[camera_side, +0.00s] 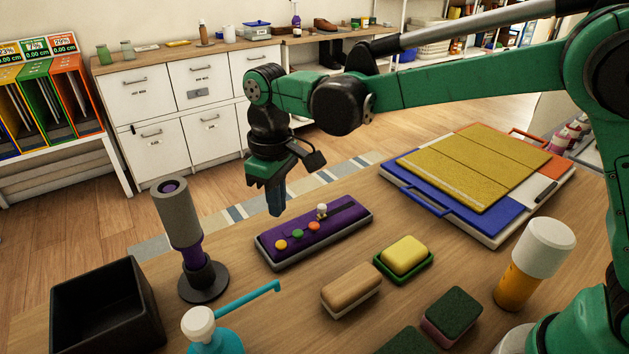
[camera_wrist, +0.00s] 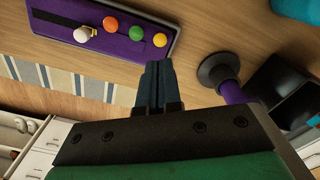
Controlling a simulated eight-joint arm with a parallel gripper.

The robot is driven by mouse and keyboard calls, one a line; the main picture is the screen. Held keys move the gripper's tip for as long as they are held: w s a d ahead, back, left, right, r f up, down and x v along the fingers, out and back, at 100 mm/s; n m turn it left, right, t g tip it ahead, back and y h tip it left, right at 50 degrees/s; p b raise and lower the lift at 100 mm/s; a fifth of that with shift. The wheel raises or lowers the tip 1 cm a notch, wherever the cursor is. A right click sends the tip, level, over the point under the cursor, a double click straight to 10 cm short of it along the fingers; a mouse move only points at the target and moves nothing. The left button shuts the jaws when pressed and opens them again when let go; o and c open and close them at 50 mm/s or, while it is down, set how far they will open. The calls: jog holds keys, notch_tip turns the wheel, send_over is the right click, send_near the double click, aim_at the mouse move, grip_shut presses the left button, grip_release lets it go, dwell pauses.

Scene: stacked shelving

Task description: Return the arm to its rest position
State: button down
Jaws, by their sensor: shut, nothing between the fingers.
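The purple panel (camera_side: 345,222) lies in a grey frame on the table and carries yellow, green and orange round buttons and a white-topped knob. In the wrist view the panel (camera_wrist: 75,12) is at the upper left, apart from the fingers.
A grey and purple cylinder on a round stand (camera_side: 203,282) and a black bin (camera_side: 107,305) stand at left. A wooden brush (camera_side: 351,287), a yellow sponge in a green tray (camera_side: 405,256), a blue-topped board (camera_side: 420,200) and a white-capped orange bottle (camera_side: 535,260) occupy the table's middle and right.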

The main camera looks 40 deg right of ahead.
jog(key=shift+r, duration=0.25)
jog(key=s+d+r+m+t, duration=0.3)
jog(key=s+d+m+t, duration=0.3)
jog(key=s+d, duration=0.5)
jog(key=d+t, duration=0.1)
jog(key=d, duration=0.2)
jog(key=shift+s+d, duration=0.2)
jog(key=shift+d, duration=0.15)
